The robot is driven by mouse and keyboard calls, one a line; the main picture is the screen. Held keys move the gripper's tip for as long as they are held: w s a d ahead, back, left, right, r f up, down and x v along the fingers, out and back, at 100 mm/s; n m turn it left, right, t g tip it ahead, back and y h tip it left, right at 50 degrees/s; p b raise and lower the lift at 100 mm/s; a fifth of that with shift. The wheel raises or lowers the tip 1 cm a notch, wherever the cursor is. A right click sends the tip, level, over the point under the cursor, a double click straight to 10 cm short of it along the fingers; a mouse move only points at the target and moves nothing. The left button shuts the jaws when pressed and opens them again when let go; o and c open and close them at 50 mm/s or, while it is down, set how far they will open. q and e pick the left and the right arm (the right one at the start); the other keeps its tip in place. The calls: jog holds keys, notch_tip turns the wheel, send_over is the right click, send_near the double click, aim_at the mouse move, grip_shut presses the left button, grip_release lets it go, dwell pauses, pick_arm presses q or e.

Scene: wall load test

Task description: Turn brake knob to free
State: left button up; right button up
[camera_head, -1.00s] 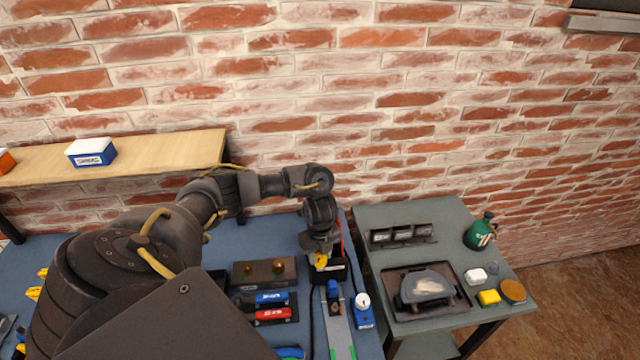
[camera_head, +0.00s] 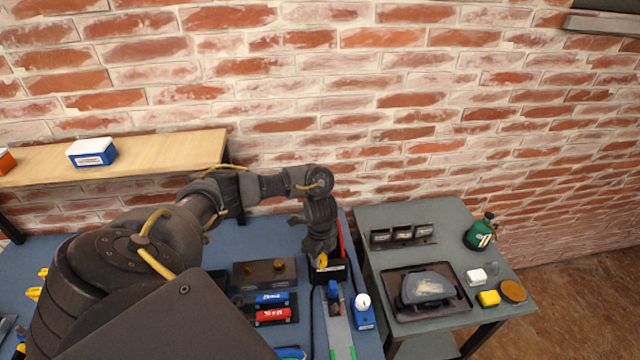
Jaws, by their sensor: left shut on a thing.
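My left arm reaches in from the left across the blue workbench. My left gripper (camera_head: 320,258) points down at a black box-shaped fixture (camera_head: 338,272) near the bench's right side. It is shut on a small yellow part at the fixture, which looks like the brake knob (camera_head: 321,262). The gripper covers much of this part, so its turned position cannot be read. A red piece (camera_head: 341,236) stands upright behind the fixture. My right gripper is not in view.
Left of the fixture are a block with two brass knobs (camera_head: 264,272) and blue and red pieces (camera_head: 273,315). In front lies a grey rail (camera_head: 338,330) beside a blue block with a white knob (camera_head: 363,310). A grey side table (camera_head: 450,247) stands right; a brick wall is behind.

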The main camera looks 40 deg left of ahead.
aim_at(321, 258)
pick_arm(q)
jog(key=o, duration=1)
jog(key=shift+d, duration=0.1)
jog(key=shift+r, duration=0.15)
jog(key=shift+w+r, duration=0.1)
jog(key=shift+r, duration=0.15)
notch_tip(321, 258, up, 10)
jog(key=shift+r, duration=0.1)
dwell(0.4)
